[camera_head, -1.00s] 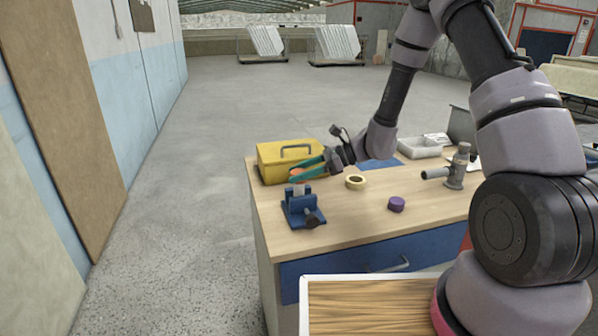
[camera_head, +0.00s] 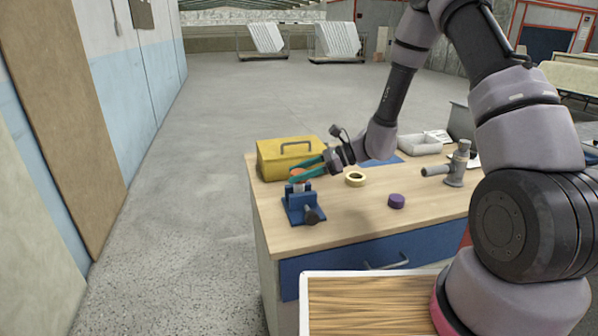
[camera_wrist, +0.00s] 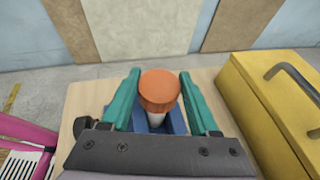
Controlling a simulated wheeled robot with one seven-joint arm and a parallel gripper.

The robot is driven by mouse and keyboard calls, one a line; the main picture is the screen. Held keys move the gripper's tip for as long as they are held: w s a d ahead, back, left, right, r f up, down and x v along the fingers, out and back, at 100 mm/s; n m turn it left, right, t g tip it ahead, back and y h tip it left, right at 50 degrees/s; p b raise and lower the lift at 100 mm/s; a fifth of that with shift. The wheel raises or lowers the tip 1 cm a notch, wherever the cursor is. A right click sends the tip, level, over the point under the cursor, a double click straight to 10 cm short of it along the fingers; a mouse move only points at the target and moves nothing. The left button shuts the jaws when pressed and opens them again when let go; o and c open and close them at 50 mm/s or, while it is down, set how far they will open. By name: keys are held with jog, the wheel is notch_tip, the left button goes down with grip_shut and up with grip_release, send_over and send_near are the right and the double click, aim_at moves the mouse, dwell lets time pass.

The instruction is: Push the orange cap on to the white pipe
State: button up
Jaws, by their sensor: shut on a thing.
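The orange cap (camera_wrist: 160,88) is between the teal fingers of my gripper (camera_wrist: 160,78), which is shut on it. In the head view the cap (camera_head: 297,173) shows small and partly covered by the fingers of my gripper (camera_head: 301,174). The white pipe (camera_wrist: 156,118) stands upright in a blue vise (camera_head: 303,208), directly below the cap. In the head view only a short piece of the pipe (camera_head: 299,187) shows. The cap appears at the pipe's top end; I cannot tell how far it sits over it.
A yellow toolbox (camera_head: 290,157) stands close behind the vise; it is at the right in the wrist view (camera_wrist: 270,110). A tape roll (camera_head: 355,179), a purple cap (camera_head: 396,201) and a grey pipe fitting (camera_head: 455,170) are to the right. The front middle of the wooden bench is clear.

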jog(key=shift+f, duration=0.1)
dwell(0.3)
jog(key=o, duration=1.4)
jog(key=shift+o, duration=0.3)
jog(key=shift+r, duration=3.5)
